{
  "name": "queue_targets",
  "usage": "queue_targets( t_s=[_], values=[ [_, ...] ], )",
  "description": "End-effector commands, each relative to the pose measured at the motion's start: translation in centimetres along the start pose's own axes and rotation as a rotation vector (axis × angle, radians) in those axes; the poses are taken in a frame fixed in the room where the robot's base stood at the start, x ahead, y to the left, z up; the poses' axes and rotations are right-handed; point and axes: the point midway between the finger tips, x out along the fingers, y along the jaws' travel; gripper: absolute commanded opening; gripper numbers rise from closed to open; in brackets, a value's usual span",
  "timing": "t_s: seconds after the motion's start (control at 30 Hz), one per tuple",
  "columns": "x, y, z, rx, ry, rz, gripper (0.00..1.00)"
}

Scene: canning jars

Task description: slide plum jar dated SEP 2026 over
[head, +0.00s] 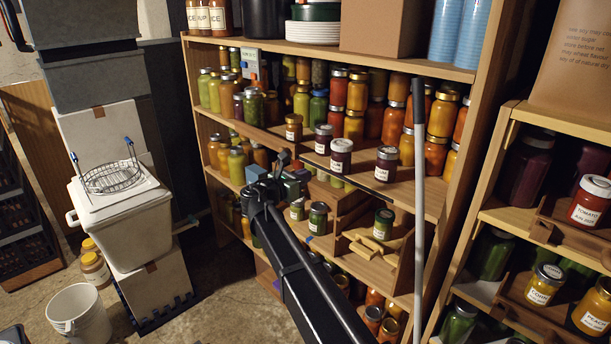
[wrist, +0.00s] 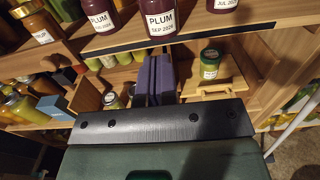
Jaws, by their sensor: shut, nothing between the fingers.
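The plum jar dated SEP 2026 (wrist: 162,20) stands upright at the shelf's front edge, dark purple with a white label, its top cut off in the wrist view. In the head view it is the middle dark jar (head: 341,160). Another plum jar (wrist: 100,17) stands to its left, date hard to read. A dark jar labelled JUL 2026 (wrist: 226,5) stands to its right. My gripper (wrist: 157,62) is shut and empty, its purple fingers just below the shelf edge, beneath the SEP jar and apart from it. It also shows in the head view (head: 304,173).
The shelf board (head: 413,195) is bare in front of the right dark jar. Stacked orange jars (head: 357,93) stand behind. A pale pole (head: 419,200) rises in front of the shelf at right. A small green jar (wrist: 210,64) sits on the lower level.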

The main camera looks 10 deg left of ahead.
Motion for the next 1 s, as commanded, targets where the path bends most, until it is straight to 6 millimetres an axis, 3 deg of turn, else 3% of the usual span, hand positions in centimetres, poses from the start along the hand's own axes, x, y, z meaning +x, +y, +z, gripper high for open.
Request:
queue_targets(
  t_s=[0.3, 0.5, 1.0],
  values=[
    [7.1, 0.1, 0.0, 0.001, 0.001, -0.002, 0.00],
    [10.2, 0.1, 0.0, 0.002, 0.001, -0.001, 0.00],
    [10.9, 0.3, 0.0, 0.002, 0.001, 0.005, 0.00]
  ],
)
